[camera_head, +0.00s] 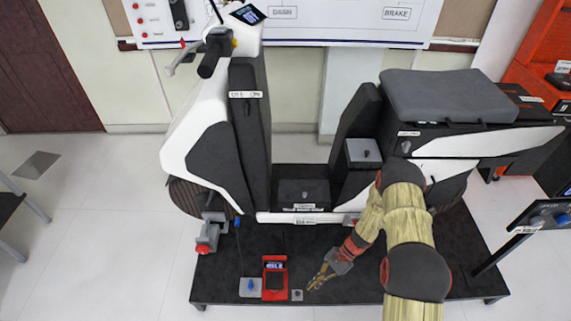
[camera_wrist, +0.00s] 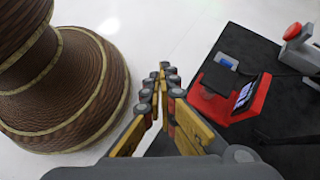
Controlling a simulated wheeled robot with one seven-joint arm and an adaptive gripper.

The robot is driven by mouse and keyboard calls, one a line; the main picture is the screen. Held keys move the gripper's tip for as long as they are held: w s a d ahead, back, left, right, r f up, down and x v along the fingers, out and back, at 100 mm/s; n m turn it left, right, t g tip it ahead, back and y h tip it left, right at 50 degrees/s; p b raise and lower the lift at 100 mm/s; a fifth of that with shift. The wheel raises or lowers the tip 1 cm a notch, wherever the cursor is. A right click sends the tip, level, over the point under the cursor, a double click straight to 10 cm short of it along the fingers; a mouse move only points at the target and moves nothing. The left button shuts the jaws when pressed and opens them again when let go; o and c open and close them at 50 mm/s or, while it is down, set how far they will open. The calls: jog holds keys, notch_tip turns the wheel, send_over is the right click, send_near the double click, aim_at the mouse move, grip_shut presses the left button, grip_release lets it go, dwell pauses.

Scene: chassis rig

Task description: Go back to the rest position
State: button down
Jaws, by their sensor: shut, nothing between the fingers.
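My gripper (camera_head: 318,280) is at the end of my arm, low over the front part of the black platform (camera_head: 345,290). It is shut and empty. In the wrist view my gripper (camera_wrist: 160,75) shows its gold and grey fingers together. A red device with a small screen (camera_head: 275,278) stands on the platform to the left of my gripper. It also shows in the wrist view (camera_wrist: 235,95), to the right of the fingers. A small grey block (camera_head: 297,295) lies between the red device and my gripper.
A white and black scooter (camera_head: 200,150) stands on the platform behind my gripper. A grey plate with a blue knob (camera_head: 252,287) lies left of the red device. White floor (camera_head: 120,220) at left is clear.

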jog(key=s+d+r+n+t+h+p, duration=0.1)
jog(key=d+r+n+h, duration=0.25)
jog(key=r, duration=1.35)
jog(key=s+d+r+n+t+h+p, duration=0.15)
jog(key=d+r+n, duration=0.25)
jog(key=r, duration=1.3)
jog(key=s+r+n+t+h+p, duration=0.1)
jog(key=s+r+t, duration=0.2)
jog(key=r, duration=0.7)
jog(key=s+r+n+t+h+p, duration=0.1)
jog(key=s+r+t, duration=0.1)
jog(key=r, duration=0.8)
jog(key=s+r+n+t+h+p, duration=0.1)
jog(key=s+r+t, duration=0.2)
jog(key=r, duration=0.7)
jog(key=shift+s+d+t+h+p, duration=0.3)
jog(key=shift+s+d+t+p, duration=0.1)
jog(key=shift+s, duration=0.7)
jog(key=c, duration=2.6)
grip_release()
